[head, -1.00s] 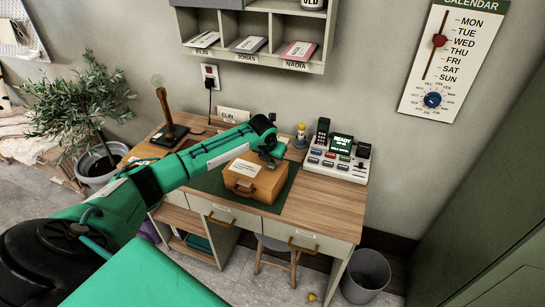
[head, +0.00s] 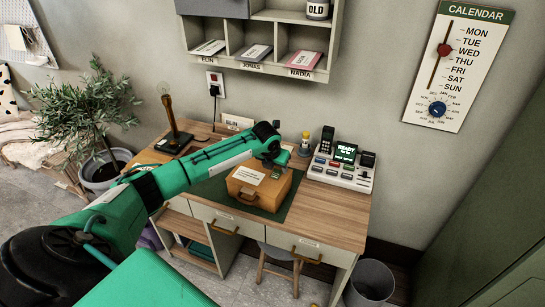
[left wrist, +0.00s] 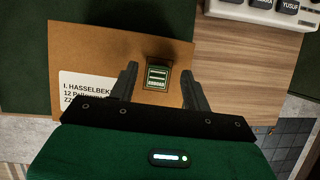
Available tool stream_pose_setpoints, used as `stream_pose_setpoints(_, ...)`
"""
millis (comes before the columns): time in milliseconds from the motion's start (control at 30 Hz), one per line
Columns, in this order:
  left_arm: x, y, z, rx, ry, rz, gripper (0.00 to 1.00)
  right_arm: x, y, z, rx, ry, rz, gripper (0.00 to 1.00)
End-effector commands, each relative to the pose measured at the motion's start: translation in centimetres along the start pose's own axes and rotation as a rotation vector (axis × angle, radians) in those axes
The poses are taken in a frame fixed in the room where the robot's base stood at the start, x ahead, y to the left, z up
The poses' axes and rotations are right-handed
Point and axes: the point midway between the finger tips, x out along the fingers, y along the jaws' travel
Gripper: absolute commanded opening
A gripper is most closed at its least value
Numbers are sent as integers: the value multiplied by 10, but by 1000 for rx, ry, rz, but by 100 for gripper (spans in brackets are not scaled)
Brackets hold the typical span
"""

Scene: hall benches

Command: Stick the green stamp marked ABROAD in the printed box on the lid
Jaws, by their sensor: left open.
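The brown case (head: 256,195) stands on the dark green mat (head: 213,189) on the desk. Its lid (left wrist: 85,45) fills much of the left wrist view and bears a white address label (left wrist: 82,90). The green stamp (left wrist: 157,77) lies on the lid, right of the label, within a dark printed outline; its small print reads ABROAD. It also shows in the head view (head: 276,173). My left gripper (head: 274,161) is just above the lid, open and empty, its fingers on either side of the stamp in the left wrist view. My right gripper is not in view.
A white device (head: 340,172) with coloured buttons and a READY screen stands right of the case. A lamp (head: 172,125) stands at the desk's left. Wall pigeonholes (head: 265,40) hang above. The desk's front right is bare.

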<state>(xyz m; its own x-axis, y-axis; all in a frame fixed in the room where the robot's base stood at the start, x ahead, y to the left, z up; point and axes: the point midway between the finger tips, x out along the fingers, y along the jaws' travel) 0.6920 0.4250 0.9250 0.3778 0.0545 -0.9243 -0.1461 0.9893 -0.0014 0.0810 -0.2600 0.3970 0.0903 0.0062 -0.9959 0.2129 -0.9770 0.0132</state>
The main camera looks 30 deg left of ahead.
Motion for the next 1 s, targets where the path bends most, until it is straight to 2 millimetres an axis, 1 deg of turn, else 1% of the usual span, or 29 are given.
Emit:
stream_pose_setpoints(167,-33,1,0,3,-4,2,49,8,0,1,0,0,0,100)
stream_pose_setpoints(300,-66,1,0,3,-5,2,49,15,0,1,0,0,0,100)
stream_pose_setpoints(400,-87,1,0,2,-5,1,49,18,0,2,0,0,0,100)
stream_pose_setpoints(500,-104,1,0,2,-5,1,49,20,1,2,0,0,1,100)
stream_pose_setpoints(600,-116,1,0,1,-3,2,49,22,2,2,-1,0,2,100)
stream_pose_setpoints(733,-124,0,0,1,-2,1,49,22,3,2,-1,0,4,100)
stream_pose_setpoints(900,-125,0,-1,0,0,1,49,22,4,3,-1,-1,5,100)
stream_pose_setpoints(1000,-119,-8,-8,-21,5,-5,49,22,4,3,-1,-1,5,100)
